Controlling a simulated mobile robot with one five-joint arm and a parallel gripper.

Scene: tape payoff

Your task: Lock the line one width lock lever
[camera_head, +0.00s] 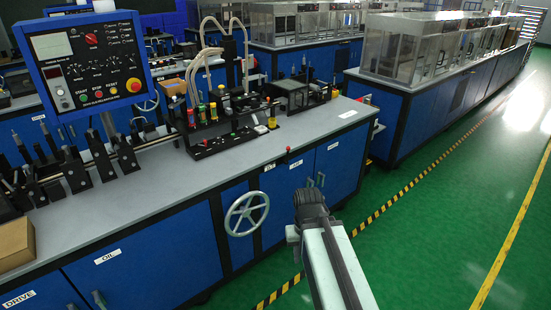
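I cannot pick out the line one width lock lever for certain. A small red-knobbed lever (288,151) stands at the front edge of the grey bench top, left of and beyond my arm's end. Black slotted brackets (100,158) stand in a row on a rail at the left of the bench. My arm reaches up from the bottom of the view, and its dark end, with my gripper (311,200), is in front of the blue cabinet doors, lower than the bench top. The fingers are not clear, and I see nothing held.
A blue control panel (85,62) with a red stop button stands at the back left. A handwheel (246,213) juts from the cabinet front. A cardboard box (16,243) sits at the bench's left end. Green floor (440,230) is clear at the right.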

